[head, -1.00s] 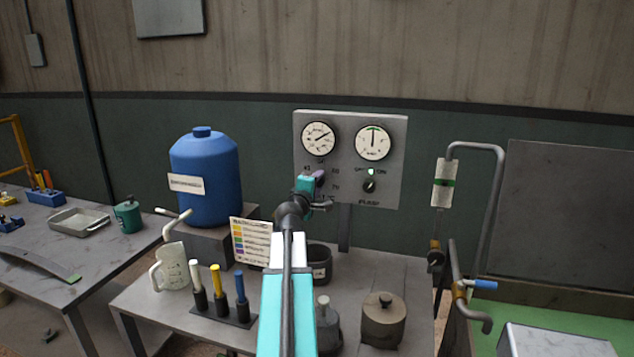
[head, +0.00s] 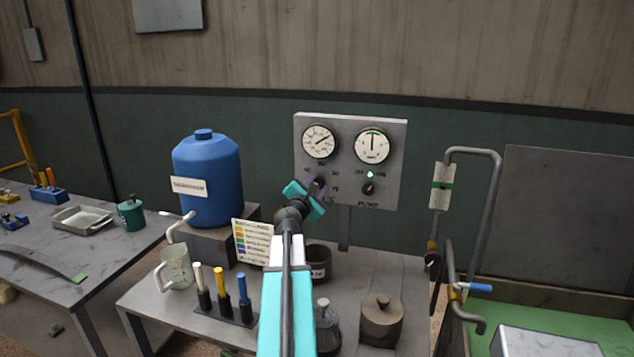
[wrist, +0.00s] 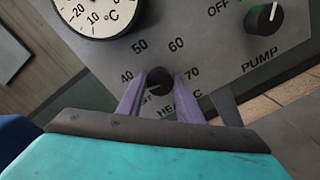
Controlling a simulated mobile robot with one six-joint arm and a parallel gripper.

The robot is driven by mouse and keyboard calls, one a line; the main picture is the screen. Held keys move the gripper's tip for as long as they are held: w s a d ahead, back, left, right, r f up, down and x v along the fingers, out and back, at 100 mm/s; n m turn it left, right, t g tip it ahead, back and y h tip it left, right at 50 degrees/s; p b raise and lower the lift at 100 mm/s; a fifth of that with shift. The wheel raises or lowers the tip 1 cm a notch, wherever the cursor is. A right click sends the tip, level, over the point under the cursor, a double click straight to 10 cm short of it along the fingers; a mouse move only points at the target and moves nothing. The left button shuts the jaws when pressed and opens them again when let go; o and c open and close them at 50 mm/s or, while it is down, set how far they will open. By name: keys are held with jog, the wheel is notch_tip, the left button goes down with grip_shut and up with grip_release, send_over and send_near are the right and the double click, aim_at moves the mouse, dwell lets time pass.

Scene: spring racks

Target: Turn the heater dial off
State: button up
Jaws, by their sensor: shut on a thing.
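The heater dial (wrist: 159,79) is a small black knob on the grey control panel (head: 398,165), among the marks 40, 50, 60 and 70. My gripper (wrist: 160,84) has its two purple fingers on either side of the dial and is shut on it. A pale mark shows on the knob's lower left, but I cannot tell surely which label it points to. The fingers hide part of the lettering below the dial. In the head view my gripper (head: 318,186) is at the panel and mostly covers the dial.
The black pump knob (head: 368,188) sits right of the dial, below a lit green lamp (head: 370,174). Two round gauges (head: 319,142) are above.

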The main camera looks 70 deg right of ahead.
jog(key=n+p, duration=0.1)
jog(key=n, duration=0.1)
jog(key=n+p, duration=0.1)
jog(key=n, duration=0.1)
jog(key=shift+r+n, duration=0.2)
jog(key=shift+n, duration=0.1)
jog(key=n+p, duration=0.2)
jog(key=n, duration=0.2)
jog(key=shift+f+p, duration=0.15)
jog(key=shift+p, duration=0.15)
jog(key=o, duration=1)
jog(key=shift+d+f, duration=0.1)
jog(key=shift+o, duration=0.2)
jog(key=a+b, duration=0.1)
jog(key=a, duration=0.6)
jog(key=shift+s+a+b, duration=0.15)
jog(key=shift+a+b, duration=0.2)
jog(key=shift+b, duration=0.05)
